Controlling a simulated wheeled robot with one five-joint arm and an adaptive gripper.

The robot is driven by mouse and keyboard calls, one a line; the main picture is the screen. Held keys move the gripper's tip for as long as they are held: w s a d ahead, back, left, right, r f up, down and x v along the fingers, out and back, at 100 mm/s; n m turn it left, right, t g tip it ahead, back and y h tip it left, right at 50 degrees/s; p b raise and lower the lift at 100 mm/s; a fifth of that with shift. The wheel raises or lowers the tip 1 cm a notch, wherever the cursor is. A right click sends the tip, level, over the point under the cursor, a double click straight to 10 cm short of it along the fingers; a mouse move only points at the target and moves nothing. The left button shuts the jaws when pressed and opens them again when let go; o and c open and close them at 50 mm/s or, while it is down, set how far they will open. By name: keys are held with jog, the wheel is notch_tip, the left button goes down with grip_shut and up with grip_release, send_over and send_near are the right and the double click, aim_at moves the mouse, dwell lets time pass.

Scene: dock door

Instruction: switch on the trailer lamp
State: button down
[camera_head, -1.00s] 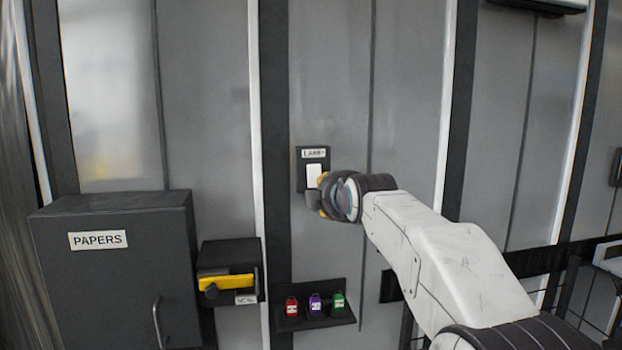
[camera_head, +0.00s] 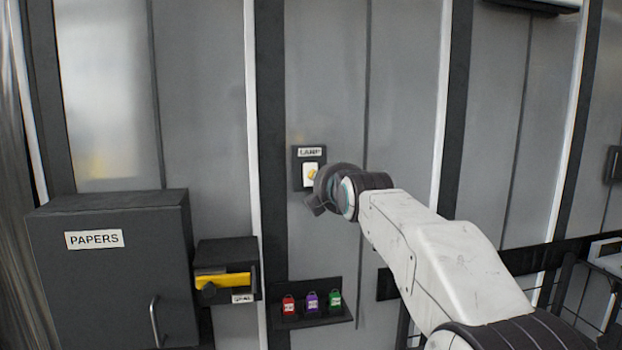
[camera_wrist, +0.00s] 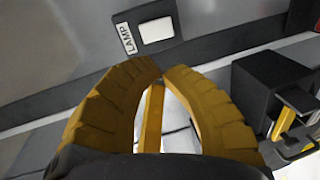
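The lamp switch is a white rocker (camera_wrist: 158,30) on a black plate with a LAMP label. In the head view, the rocker (camera_head: 307,168) is partly hidden by my gripper. My gripper (camera_wrist: 164,70) has yellow fingers whose tips come together just below the rocker in the wrist view. It looks shut, with nothing held between the tips.
A dark PAPERS cabinet (camera_head: 110,280) stands at the left. Beside it is a black box with a yellow handle (camera_head: 222,281). Below the switch, a black shelf (camera_head: 312,321) holds red, purple and green tags. The wall above the switch is clear.

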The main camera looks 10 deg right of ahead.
jog(key=shift+w, duration=0.1)
jog(key=w+f+p, duration=0.2)
jog(key=w+p, duration=0.5)
jog(key=w, duration=0.6)
jog(key=shift+w+f, duration=0.2)
jog(key=shift+w, duration=0.1)
jog(key=shift+f, duration=0.1)
